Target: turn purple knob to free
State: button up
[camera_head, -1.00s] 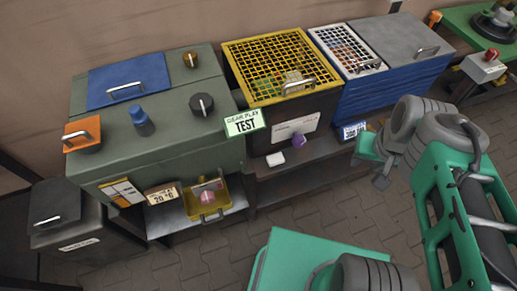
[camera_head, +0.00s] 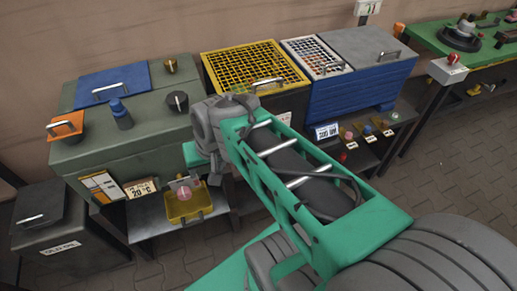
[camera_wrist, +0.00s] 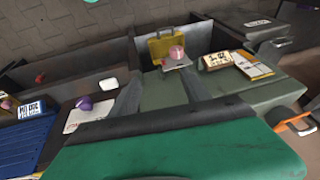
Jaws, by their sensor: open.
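The purple knob (camera_wrist: 84,103) shows in the wrist view, left of my gripper, beside a white label plate on the front of the dark box. In the head view it is hidden behind my arm. My gripper (camera_wrist: 158,88) is open and empty, its two grey fingers apart and pointing toward the yellow tray. The knob lies outside the fingers, apart from them. In the head view my gripper (camera_head: 214,178) is in front of the green cabinet's right end, largely covered by my wrist. The knob's pointer and any free marking are too small to read.
The yellow-grille box (camera_head: 255,68) stands between the green cabinet (camera_head: 110,140) and the blue crate (camera_head: 360,90). A yellow tray (camera_head: 188,205) with a pink knob (camera_head: 184,192) sits low in front of the cabinet. Open paved floor lies in front.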

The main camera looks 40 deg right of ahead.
jog(key=shift+o, duration=0.6)
jog(key=w+d+f+m+t+b, duration=0.1)
jog(key=w+d+f+m+b, duration=0.1)
jog(key=f+m+b, duration=0.2)
jog(key=w+d+f+m+t+y+b, duration=0.1)
jog(key=f+m+b, duration=0.3)
jog(key=f, duration=0.6)
jog(key=shift+w+d+f+y+b, duration=0.2)
jog(key=shift+w+d+y+b, duration=0.1)
jog(key=shift+w+d+b, duration=0.45)
jog(key=w+d+f+m+t+h+b, duration=0.1)
jog(key=d+f+m+t+b, duration=0.3)
jog(key=d+m+b, duration=0.3)
jog(key=w+d+f+m+t+b, duration=0.1)
jog(key=d+f+m+t+b, duration=0.3)
jog(key=m, duration=0.4)
jog(key=s+d+r+m+t+h+b, duration=0.1)
jog(key=s+d+m+t+h+b, duration=0.15)
jog(key=d+m, duration=0.35)
jog(key=s+d+r+m+t+h+b, duration=0.1)
jog(key=s+d+r+m+h+b, duration=0.1)
jog(key=s+d+m+h+b, duration=0.3)
jog(key=shift+m+y, duration=0.55)
jog(key=shift+m, duration=0.15)
jog(key=x, duration=0.9)
jog(key=shift+w+d+b, duration=0.1)
jog(key=shift+d+b, duration=0.3)
jog(key=c, duration=1.4)
